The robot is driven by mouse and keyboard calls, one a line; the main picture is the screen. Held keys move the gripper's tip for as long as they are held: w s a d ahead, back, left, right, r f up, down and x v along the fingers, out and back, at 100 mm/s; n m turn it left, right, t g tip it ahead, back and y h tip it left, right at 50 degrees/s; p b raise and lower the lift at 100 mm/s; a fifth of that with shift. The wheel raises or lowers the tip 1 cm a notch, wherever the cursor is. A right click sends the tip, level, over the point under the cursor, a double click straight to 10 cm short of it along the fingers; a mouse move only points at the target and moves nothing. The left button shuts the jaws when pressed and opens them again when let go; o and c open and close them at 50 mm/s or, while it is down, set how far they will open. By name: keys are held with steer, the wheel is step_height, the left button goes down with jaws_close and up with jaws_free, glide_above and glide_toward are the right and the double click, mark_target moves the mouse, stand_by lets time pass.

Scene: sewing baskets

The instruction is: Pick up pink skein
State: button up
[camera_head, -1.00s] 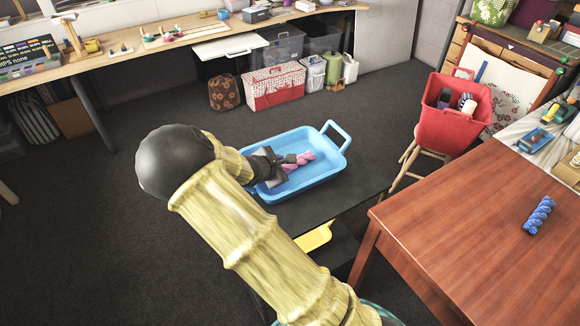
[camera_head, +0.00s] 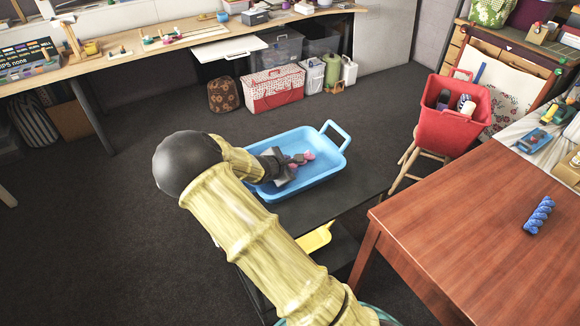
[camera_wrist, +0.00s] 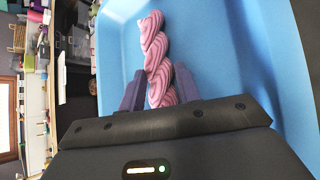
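The pink skein (camera_wrist: 154,45), a twisted hank, lies in the blue tray (camera_head: 322,177). In the head view the skein (camera_head: 308,155) is partly covered by my gripper (camera_head: 297,160). In the wrist view my gripper (camera_wrist: 160,76) has its two dark fingers apart, one on each side of the skein's near part. The skein runs between them and out beyond the fingertips. The gaps beside the skein are small, and I cannot tell whether either finger touches it.
The tray stands on a dark low table (camera_head: 345,200). A wooden table (camera_head: 480,215) with a blue skein (camera_head: 540,214) is at the right. A red bin (camera_head: 452,118) on a stool stands behind it. The tray's walls rise around my gripper.

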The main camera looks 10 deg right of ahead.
steer(key=shift+s+f, duration=0.15)
steer(key=shift+f, duration=0.2)
steer(key=c, duration=0.6)
steer(key=shift+a+r+p, duration=0.1)
steer(key=shift+r+p, duration=0.2)
steer(key=shift+r, duration=0.2)
step_height(320, 180, up, 27)
steer(key=p, duration=0.9)
steer(key=shift+r+p, duration=0.15)
steer(key=shift+p, duration=0.15)
